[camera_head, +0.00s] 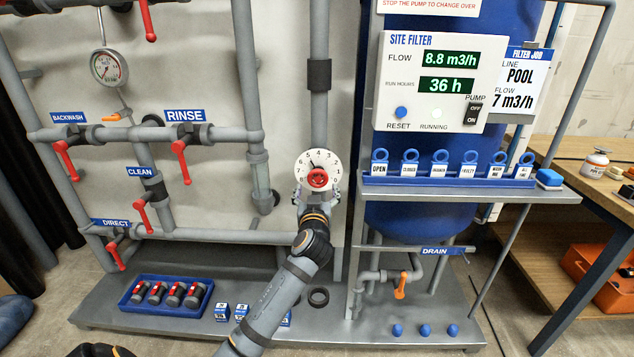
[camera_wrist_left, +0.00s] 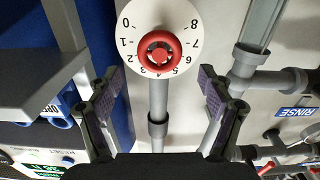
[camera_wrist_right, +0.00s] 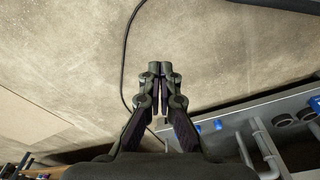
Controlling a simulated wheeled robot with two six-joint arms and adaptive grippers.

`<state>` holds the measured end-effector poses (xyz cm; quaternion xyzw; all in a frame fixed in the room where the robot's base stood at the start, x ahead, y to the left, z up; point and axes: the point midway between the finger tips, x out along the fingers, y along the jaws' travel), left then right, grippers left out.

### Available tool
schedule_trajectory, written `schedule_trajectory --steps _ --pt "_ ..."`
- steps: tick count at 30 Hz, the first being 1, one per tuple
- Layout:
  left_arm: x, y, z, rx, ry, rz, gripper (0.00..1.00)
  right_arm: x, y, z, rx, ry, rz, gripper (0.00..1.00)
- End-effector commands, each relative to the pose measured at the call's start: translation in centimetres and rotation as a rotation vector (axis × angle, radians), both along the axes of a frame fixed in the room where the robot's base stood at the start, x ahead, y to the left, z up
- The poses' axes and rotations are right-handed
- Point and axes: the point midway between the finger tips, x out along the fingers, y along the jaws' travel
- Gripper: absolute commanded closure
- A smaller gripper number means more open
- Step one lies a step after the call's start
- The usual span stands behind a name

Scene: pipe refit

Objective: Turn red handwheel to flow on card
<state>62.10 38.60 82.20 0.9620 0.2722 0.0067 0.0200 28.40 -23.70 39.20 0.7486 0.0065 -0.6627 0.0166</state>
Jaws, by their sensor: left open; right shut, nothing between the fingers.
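The red handwheel (camera_head: 317,178) sits at the centre of a white dial (camera_head: 314,160) with black numbers, on the vertical grey pipe. In the left wrist view the handwheel (camera_wrist_left: 158,50) is straight ahead of my left gripper (camera_wrist_left: 161,90), which is open with its fingers spread either side of the pipe and nothing between them. In the head view my left gripper (camera_head: 317,197) is just below the dial. The job card (camera_head: 516,90) reads line POOL, flow 7 m3/h. The panel flow display (camera_head: 447,59) reads 8.8 m3/h. My right gripper (camera_wrist_right: 161,90) is shut and empty, facing bare floor.
Red-levered valves sit on pipes at the left, by the RINSE sign (camera_head: 185,115). A blue shelf (camera_head: 450,182) with several tags stands right of the dial. A blue tray (camera_head: 168,294) of valve parts and a black ring (camera_head: 318,297) lie on the base below.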

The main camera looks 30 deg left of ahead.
Motion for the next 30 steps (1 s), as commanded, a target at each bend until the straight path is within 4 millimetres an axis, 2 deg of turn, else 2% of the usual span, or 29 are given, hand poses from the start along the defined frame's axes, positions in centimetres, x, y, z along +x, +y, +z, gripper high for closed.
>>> schedule_trajectory --steps 3,9,14,21,30 --pt "2.3 1.5 0.0 0.001 0.000 0.001 0.20 0.0 0.1 0.4 0.002 0.000 0.001 1.00" --pt "5.2 3.2 -0.1 0.000 0.000 0.000 0.20 0.0 0.3 1.2 0.006 0.003 0.003 1.00" --pt "6.2 3.8 -0.1 0.000 0.001 -0.001 0.20 0.0 0.4 1.7 0.007 0.000 0.004 1.00" --pt "6.3 3.8 -0.1 -0.001 0.002 -0.001 0.20 0.0 0.4 1.7 0.008 0.002 0.004 1.00" --pt "6.2 3.8 -0.1 -0.001 0.002 -0.001 0.59 0.0 0.4 1.7 0.007 0.003 0.004 1.00"
